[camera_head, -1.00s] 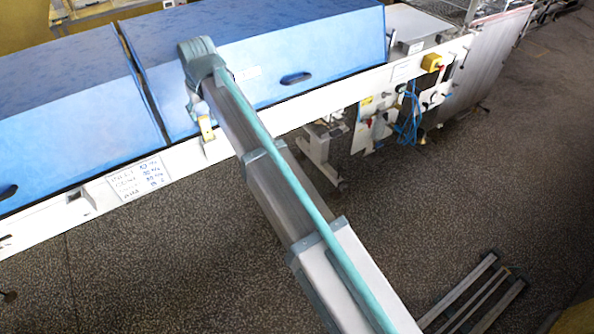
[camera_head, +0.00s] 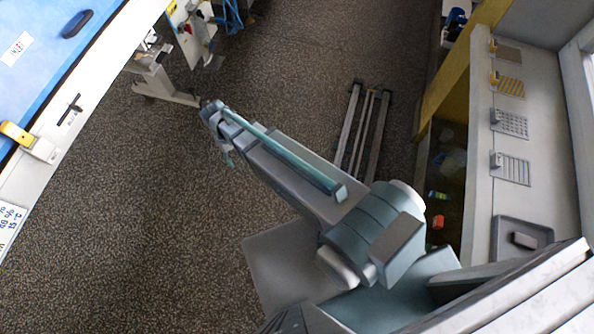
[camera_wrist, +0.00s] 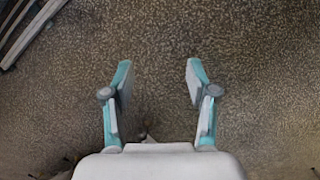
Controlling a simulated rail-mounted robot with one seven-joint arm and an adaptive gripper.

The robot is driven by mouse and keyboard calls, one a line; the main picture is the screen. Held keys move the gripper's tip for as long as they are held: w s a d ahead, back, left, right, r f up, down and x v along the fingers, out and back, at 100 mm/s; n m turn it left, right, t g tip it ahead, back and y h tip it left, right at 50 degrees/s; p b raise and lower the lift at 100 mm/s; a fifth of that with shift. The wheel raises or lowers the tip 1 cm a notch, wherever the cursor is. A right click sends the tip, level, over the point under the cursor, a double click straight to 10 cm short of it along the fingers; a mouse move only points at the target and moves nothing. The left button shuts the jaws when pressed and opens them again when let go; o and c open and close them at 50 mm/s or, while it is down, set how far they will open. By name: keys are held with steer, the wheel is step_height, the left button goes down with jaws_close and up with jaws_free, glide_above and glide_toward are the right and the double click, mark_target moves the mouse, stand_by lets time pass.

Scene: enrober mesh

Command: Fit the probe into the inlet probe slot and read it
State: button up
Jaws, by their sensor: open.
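My gripper (camera_wrist: 158,82) is open and empty, with its two fingers wide apart over the speckled floor in the wrist view. A blue cover (camera_head: 50,75) at upper left carries a white label reading INLET (camera_head: 17,48). On the white rail (camera_head: 95,85) below it is a dark narrow slot-like mark (camera_head: 70,110). A yellow and white fitting (camera_head: 28,142) sits on the same rail. I cannot identify the probe for certain.
A grey bench (camera_head: 480,210) at right holds several patterned plates with small blocks (camera_head: 510,124) and a dark tray (camera_head: 505,222) with a grey block (camera_head: 524,240). A metal frame (camera_head: 348,130) lies on the floor.

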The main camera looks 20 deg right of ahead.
steer(key=s+d+f+m+g, duration=0.1)
steer(key=s+d+f, duration=0.2)
steer(key=s+d, duration=0.3)
steer(key=s+d+f+m+g, duration=0.1)
steer(key=s+d, duration=0.4)
steer(key=s, duration=0.9)
steer(key=s+d+f+m+g, duration=0.2)
steer(key=s+d+f, duration=0.2)
steer(key=s, duration=0.6)
steer(key=d, duration=0.2)
steer(key=shift+d+f+g+y, duration=0.35)
steer(key=shift+g+y, duration=0.05)
stand_by(4.4)
